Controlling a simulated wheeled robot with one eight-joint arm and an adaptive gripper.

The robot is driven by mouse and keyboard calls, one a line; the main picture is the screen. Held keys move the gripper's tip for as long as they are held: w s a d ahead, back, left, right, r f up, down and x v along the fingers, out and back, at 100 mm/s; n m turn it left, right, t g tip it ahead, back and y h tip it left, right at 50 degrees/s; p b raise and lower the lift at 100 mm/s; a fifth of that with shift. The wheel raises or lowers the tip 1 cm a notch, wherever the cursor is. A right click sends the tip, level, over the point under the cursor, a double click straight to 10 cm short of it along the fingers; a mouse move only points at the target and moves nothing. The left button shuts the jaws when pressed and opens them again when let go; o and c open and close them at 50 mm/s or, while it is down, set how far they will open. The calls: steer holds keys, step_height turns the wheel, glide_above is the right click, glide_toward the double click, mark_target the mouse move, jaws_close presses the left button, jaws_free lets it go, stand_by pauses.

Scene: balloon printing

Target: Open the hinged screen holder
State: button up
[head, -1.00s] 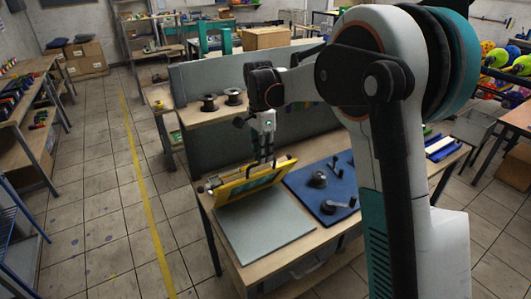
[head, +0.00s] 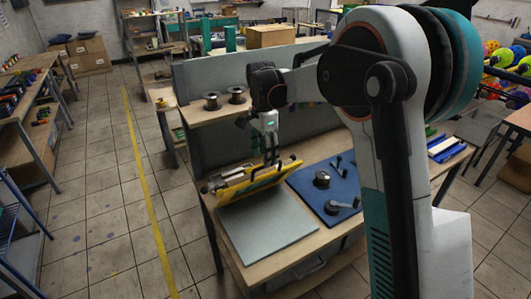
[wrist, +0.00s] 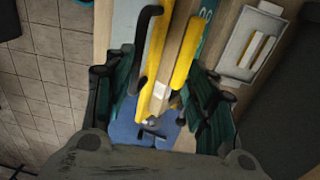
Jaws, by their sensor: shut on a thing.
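The hinged screen holder (head: 237,191) is a yellow frame at the back of the grey board (head: 262,228). In the head view it stands steeply tilted up from the board, its free edge raised. My gripper (head: 271,159) is at the raised edge, near its right part, and is shut on the holder. In the wrist view the yellow frame bars (wrist: 184,55) and a black bar (wrist: 146,45) run between the teal fingers of my gripper (wrist: 160,110). The exact contact at the fingertips is partly hidden.
A blue mat (head: 330,190) with dark round parts lies right of the board. A grey partition (head: 210,145) stands behind the bench. Two dark spools (head: 236,95) sit on the shelf at left. The floor left of the bench is clear.

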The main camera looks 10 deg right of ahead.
steer(key=shift+w+a+r, duration=0.2)
steer(key=shift+r, duration=0.15)
steer(key=shift+c, duration=0.2)
step_height(320, 180, up, 11)
steer(key=shift+w, duration=0.2)
steer(key=shift+s+d+r, duration=0.1)
steer(key=s+d+f+n+t+b, duration=0.2)
steer(key=s+n+b, duration=0.15)
steer(key=s, duration=0.45)
steer(key=s+d+f+n+t+b, duration=0.1)
steer(key=s+n+t+b, duration=0.2)
steer(key=s, duration=0.5)
steer(key=s+d+f+n+t+b, duration=0.2)
steer(key=s+f+n+b, duration=0.3)
steer(key=s+f, duration=1)
steer(key=s+n+t, duration=0.1)
steer(key=n, duration=0.2)
steer(key=shift+s+d, duration=0.2)
steer(key=shift+s, duration=0.15)
stand_by(1.5)
